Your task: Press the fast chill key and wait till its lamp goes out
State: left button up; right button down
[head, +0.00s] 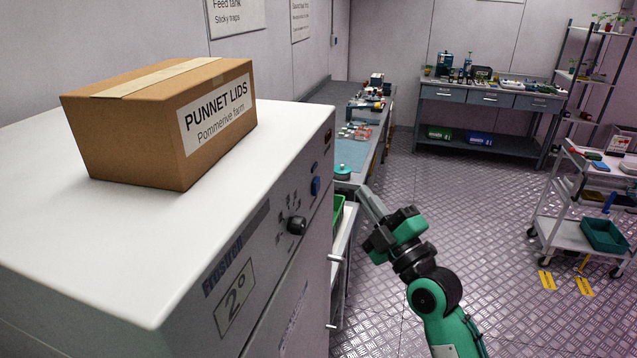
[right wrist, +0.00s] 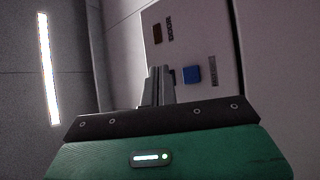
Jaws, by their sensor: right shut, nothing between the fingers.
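The white chill cabinet (head: 270,255) stands at the left of the head view. Its front panel carries a blue key (head: 315,186), a black knob (head: 297,225) and a small dark window (head: 327,137). My right gripper (head: 368,198) is shut and empty, in front of the panel and apart from it. In the right wrist view the shut fingers (right wrist: 158,75) point toward the panel, left of the blue key (right wrist: 192,75). A dark brownish window (right wrist: 157,33) shows above. I see no clearly lit lamp on the panel. My left gripper is out of view.
A cardboard box labelled PUNNET LIDS (head: 150,120) sits on the cabinet top. Behind are a long side bench (head: 350,155), a back bench (head: 490,95) and a white cart (head: 560,235) at the right.

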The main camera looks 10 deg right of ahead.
jog(key=shift+w+a+p, duration=0.15)
jog(key=shift+w+a, duration=0.2)
jog(key=shift+a, duration=0.55)
jog(key=shift+w+a+p, duration=0.1)
jog(key=shift+w+a, duration=0.3)
jog(key=shift+a, duration=0.45)
jog(key=shift+w+a+p, duration=0.15)
jog(key=shift+w+a, duration=0.2)
jog(key=shift+a, duration=0.55)
jog(key=shift+a, duration=0.1)
jog(key=shift+w+a, duration=0.15)
jog(key=shift+a, duration=0.15)
jog(key=shift+w+a, duration=0.2)
jog(key=shift+a, duration=0.15)
dwell(0.6)
dwell(0.3)
jog(key=shift+s+d, duration=0.35)
jog(key=shift+d, duration=0.45)
jog(key=d, duration=0.1)
jog(key=s+d, duration=0.1)
jog(key=d, duration=0.1)
jog(key=s+d, duration=0.1)
jog(key=shift+d, duration=0.25)
